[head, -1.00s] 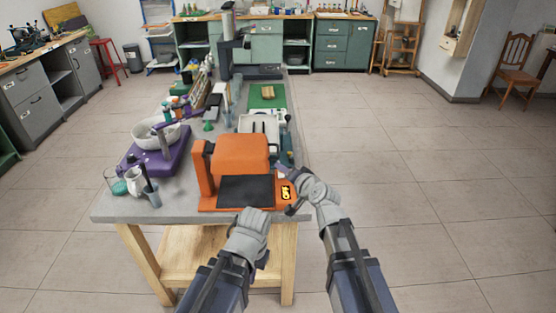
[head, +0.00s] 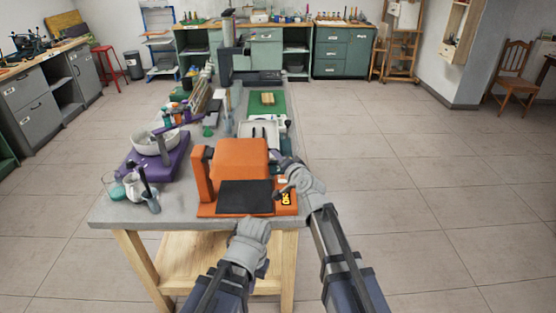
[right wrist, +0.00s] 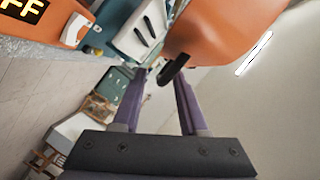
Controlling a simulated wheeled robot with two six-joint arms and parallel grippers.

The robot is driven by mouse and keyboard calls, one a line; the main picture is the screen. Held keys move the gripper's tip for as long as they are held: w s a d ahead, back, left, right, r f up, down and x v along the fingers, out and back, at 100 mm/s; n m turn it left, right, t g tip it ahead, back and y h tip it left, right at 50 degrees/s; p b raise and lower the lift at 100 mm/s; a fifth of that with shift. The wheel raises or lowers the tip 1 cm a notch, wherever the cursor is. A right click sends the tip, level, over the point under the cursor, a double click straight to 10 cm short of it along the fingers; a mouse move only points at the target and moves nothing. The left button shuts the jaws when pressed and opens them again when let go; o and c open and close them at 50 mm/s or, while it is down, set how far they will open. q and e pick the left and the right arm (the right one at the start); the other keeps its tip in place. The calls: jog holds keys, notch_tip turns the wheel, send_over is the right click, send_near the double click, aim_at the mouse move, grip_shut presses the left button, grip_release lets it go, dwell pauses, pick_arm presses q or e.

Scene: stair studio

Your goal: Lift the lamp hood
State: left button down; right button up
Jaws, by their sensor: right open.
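An orange lamp unit stands at the near end of the grey table. Its orange hood (head: 240,158) is down behind a black panel (head: 245,196) on the orange base (head: 206,210). In the right wrist view the hood (right wrist: 215,30) fills the top right, with a black handle (right wrist: 173,70) sticking out from it. My right gripper (right wrist: 158,80) is open, its fingertips close to the handle; whether they touch it I cannot tell. In the head view the right gripper (head: 281,181) is at the hood's right side. My left gripper (head: 252,228) is in front of the table edge, its fingers hidden.
A purple device with a white bowl (head: 156,142) stands left of the lamp, with small jugs and a beaker in front. A white tray (head: 258,128) and a green mat (head: 273,110) lie behind it. The floor to the right is clear.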

jog(key=shift+w+a+f, duration=0.1)
jog(key=shift+w+a, duration=0.15)
jog(key=shift+w, duration=0.3)
grip_shut()
dwell(1.0)
